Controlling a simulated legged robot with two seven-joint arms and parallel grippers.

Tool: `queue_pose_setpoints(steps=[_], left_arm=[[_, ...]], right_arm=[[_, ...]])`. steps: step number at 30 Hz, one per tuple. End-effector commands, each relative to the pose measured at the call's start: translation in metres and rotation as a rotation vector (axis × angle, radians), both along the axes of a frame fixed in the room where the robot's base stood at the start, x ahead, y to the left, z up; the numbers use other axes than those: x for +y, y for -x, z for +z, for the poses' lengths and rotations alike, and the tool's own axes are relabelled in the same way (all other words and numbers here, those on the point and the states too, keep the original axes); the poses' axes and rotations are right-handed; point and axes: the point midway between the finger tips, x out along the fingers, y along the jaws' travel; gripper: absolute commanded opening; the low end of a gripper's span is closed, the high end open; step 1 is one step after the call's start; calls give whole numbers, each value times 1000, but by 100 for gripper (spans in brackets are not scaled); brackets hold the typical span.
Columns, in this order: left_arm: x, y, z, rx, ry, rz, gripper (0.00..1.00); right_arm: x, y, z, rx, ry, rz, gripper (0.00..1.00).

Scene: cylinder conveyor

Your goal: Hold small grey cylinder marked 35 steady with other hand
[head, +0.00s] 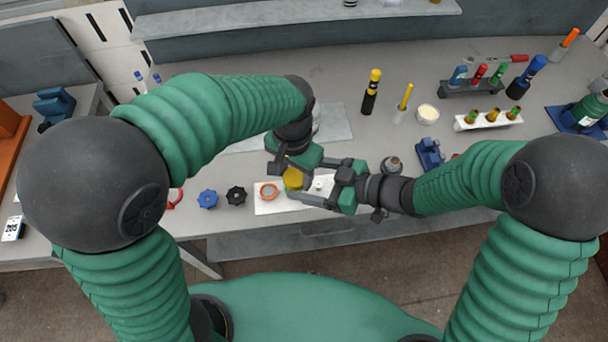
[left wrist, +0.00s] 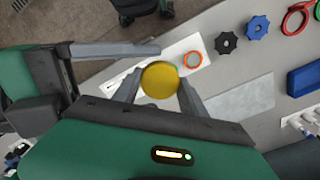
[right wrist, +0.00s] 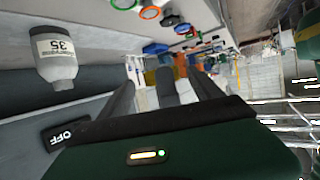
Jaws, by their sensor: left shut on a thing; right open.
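My left gripper (head: 297,180) is shut on a yellow-topped cylinder (left wrist: 160,80), just above or on a white plate (left wrist: 200,45); I cannot tell which. The yellow also shows in the head view (head: 293,178). My right gripper (head: 325,188) is open. Its fingers reach in from the right, close beside the yellow cylinder, and I cannot tell whether they touch it. A grey cylinder marked 35 (right wrist: 55,58) stands outside the right fingers in the right wrist view. A small grey round top (head: 393,163) beside my right wrist seems to be the same one.
An orange ring (head: 269,191) lies on the white plate. A blue knob (head: 208,198) and a black knob (head: 236,195) lie left of it. A blue holder (head: 430,154), a white jar (head: 427,115) and racks with coloured tubes (head: 488,120) stand to the right.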

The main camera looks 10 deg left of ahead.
Motion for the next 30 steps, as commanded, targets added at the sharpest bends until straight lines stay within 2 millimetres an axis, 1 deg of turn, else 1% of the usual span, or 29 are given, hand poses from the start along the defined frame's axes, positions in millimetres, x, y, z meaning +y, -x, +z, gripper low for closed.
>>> queue_pose_setpoints(steps=[1, 4, 11, 12, 26, 27, 30], left_arm=[[0, 0, 0, 0, 0, 0, 1], [0, 0, 0, 0, 0, 0, 1], [0, 0, 0, 0, 0, 0, 1], [0, 0, 0, 0, 0, 0, 1], [0, 1, 0, 3, 0, 0, 1], [0, 1, 0, 3, 0, 0, 52], [0, 1, 0, 2, 0, 0, 65]], right_arm=[[6, 0, -2, 1, 0, 2, 75], [12, -2, -5, -1, -1, 1, 75], [13, -3, -5, -1, 0, -1, 75], [13, -3, -5, -1, 0, -1, 74], [12, -4, -5, -1, 1, -4, 13], [12, -4, -5, -1, 1, -4, 12], [12, -4, -5, -1, 1, -4, 12]])
